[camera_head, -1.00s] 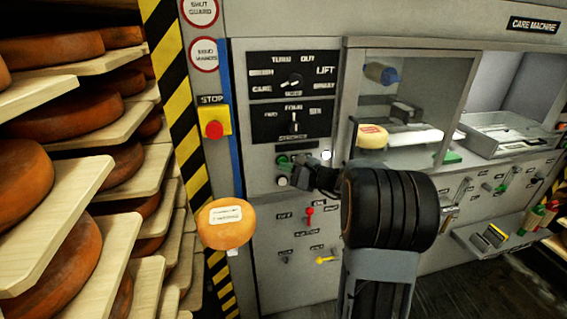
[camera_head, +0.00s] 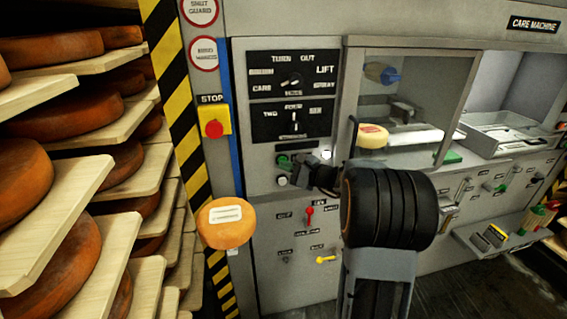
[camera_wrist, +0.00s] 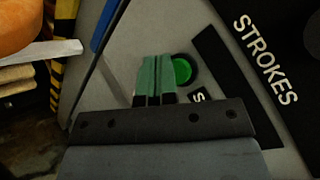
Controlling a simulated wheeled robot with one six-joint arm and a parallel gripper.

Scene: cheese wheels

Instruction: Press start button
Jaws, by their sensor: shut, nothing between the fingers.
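The green start button (camera_head: 283,160) sits on the grey machine panel, below the black dial plates. The fingertips are just left of the button in the wrist view, close to the panel. I cannot tell whether they touch it. In the head view my gripper (camera_head: 299,166) is close to the right of the button, its tips small and partly hidden by the dark wrist.
A white button (camera_head: 282,181) is below the green one. A red stop button (camera_head: 214,129) on a yellow plate is to the left. Red (camera_head: 309,212) and yellow (camera_head: 326,259) levers are below. An orange cheese wheel (camera_head: 225,224) is at lower left, beside the cheese shelves.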

